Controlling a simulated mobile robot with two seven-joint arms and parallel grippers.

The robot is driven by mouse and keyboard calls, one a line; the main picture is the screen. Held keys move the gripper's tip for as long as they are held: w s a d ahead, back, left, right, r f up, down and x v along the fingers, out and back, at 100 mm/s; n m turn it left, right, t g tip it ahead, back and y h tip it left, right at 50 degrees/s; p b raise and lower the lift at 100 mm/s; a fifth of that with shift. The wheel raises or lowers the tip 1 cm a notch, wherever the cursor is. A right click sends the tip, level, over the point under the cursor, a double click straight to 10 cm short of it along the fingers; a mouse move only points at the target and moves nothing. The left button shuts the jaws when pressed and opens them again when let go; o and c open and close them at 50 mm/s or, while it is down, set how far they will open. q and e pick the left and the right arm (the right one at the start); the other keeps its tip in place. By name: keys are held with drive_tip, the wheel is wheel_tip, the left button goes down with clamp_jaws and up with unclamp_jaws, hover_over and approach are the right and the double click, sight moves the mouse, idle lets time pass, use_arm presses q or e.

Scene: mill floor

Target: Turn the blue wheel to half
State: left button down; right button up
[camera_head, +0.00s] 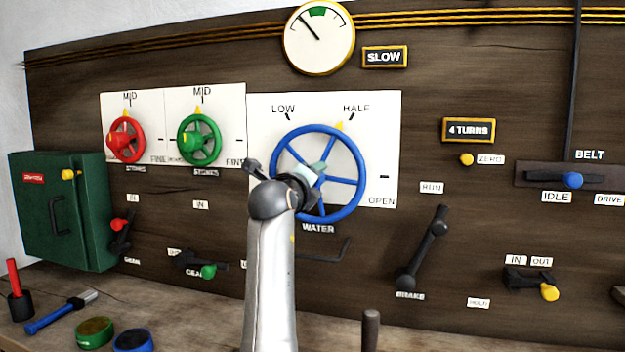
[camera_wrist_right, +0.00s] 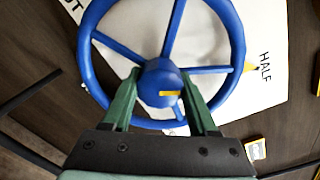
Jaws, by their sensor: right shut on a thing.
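The blue wheel (camera_head: 363,178) is mounted on a white plate (camera_head: 385,150) marked LOW, HALF and OPEN, with WATER below. It also fills the upper part of the right wrist view (camera_wrist_right: 237,50). A yellow pointer (camera_head: 338,126) sits at the wheel's rim beside HALF; it also shows beside HALF in the wrist view (camera_wrist_right: 250,68). My right gripper (camera_head: 316,172) is at the wheel's middle. In the wrist view its green fingers (camera_wrist_right: 159,88) are shut on the blue hub, one on each side. A yellow stripe marks the hub's face. My left gripper is out of view.
A red wheel (camera_head: 124,139) and a green wheel (camera_head: 213,140) are to the left, with pointers at MID. A gauge (camera_head: 319,38) and a SLOW sign (camera_head: 385,57) are above. The black brake lever (camera_head: 424,248) stands at the right. Tools and round tins (camera_head: 95,332) lie on the bench.

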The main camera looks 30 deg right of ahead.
drive_tip(key=shift+m, duration=0.4)
drive_tip(key=o, duration=1.4)
drive_tip(key=shift+c, duration=0.2)
drive_tip(key=b+v, duration=0.1)
drive_tip(key=v, duration=1.1)
drive_tip(key=shift+s+a, duration=0.15)
drive_tip(key=shift+a, duration=0.05)
